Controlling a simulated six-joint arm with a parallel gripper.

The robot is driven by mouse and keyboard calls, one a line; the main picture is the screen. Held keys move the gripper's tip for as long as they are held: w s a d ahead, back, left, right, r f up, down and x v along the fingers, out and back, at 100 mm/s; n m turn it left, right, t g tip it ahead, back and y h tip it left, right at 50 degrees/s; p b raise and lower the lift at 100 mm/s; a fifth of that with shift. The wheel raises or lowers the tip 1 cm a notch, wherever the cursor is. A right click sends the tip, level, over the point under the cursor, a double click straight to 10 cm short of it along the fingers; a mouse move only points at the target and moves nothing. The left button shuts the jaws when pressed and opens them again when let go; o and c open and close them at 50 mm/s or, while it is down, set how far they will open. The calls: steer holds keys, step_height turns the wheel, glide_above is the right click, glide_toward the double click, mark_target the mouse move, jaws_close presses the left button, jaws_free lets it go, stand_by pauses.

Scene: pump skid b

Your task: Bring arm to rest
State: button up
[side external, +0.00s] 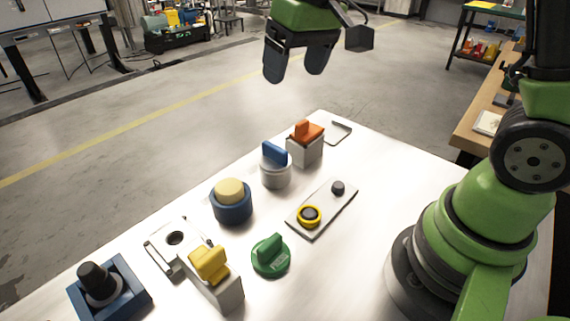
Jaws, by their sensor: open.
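My gripper (293,66) is at the top middle of the side view, with two dark fingers pointing down. The fingers are apart with nothing between them. It hangs in the air, well above the white table (330,270) and its controls. My green arm base stands on the table at the right.
On the table are an orange-handled block (306,140), a blue-handled knob (275,165), a cream-topped blue button (231,200), a green knob (270,255), a yellow-handled block (212,270), a button plate (322,208) and a black knob on a blue base (100,285). Air around my gripper looks free.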

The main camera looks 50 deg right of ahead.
steer(key=s+a+r+m+t, duration=0.1)
steer(key=s+r+t, duration=0.1)
steer(key=s, duration=0.6)
steer(key=s+a+r+m+t+y, duration=0.1)
steer(key=s+r+t, duration=0.1)
steer(key=s, duration=0.6)
steer(key=shift+s+r, duration=0.15)
steer(key=shift+r, duration=0.7)
